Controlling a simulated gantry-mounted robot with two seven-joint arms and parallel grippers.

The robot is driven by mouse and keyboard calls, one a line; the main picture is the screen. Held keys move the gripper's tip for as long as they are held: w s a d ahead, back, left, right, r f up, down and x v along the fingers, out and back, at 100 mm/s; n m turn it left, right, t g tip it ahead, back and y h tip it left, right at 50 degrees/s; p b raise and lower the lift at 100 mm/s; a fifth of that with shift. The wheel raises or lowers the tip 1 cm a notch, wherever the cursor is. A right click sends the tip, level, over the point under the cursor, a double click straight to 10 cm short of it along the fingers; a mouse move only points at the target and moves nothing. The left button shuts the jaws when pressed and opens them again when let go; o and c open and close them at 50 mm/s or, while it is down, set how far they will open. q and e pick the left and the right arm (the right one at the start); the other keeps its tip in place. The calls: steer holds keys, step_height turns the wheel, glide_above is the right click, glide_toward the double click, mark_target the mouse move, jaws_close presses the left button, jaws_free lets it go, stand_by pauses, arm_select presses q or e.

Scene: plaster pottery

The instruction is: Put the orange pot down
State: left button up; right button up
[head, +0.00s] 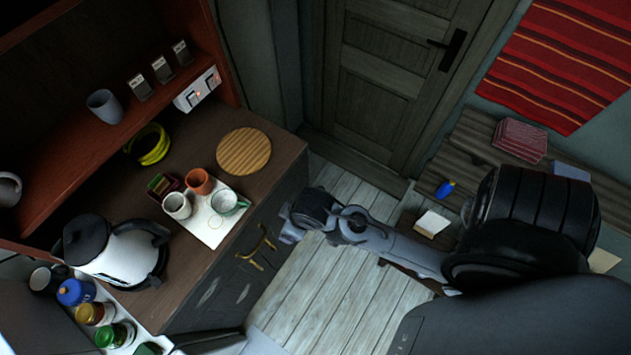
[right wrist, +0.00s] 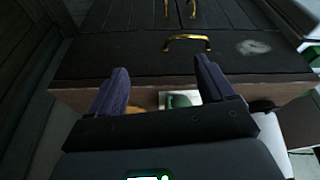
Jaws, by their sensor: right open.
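The orange pot (head: 199,181) stands on the counter among the cups, at the back edge of a pale mat (head: 212,228). No gripper touches it. My right gripper (head: 289,233) is off the counter's right edge, in front of the dark cabinet, well apart from the pot. In the right wrist view its two fingers (right wrist: 160,68) are spread with nothing between them. The orange pot cannot be made out in that view. My left gripper is not in view.
A whitish cup (head: 177,205) and a green-and-white cup (head: 225,201) stand beside the pot. A small dark box (head: 163,186), a round wooden board (head: 244,151) and a kettle (head: 115,248) are also on the counter. Brass handles (right wrist: 187,40) stick out from the cabinet front.

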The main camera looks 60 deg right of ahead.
steer(key=s+r, duration=0.1)
steer(key=s, duration=0.5)
steer(key=shift+s+d+r+n, duration=0.2)
steer(key=shift+s+r+n, duration=0.05)
steer(key=shift+r+n, duration=0.1)
step_height(320, 180, up, 12)
steer(key=p, duration=1.1)
steer(key=shift+f, duration=0.25)
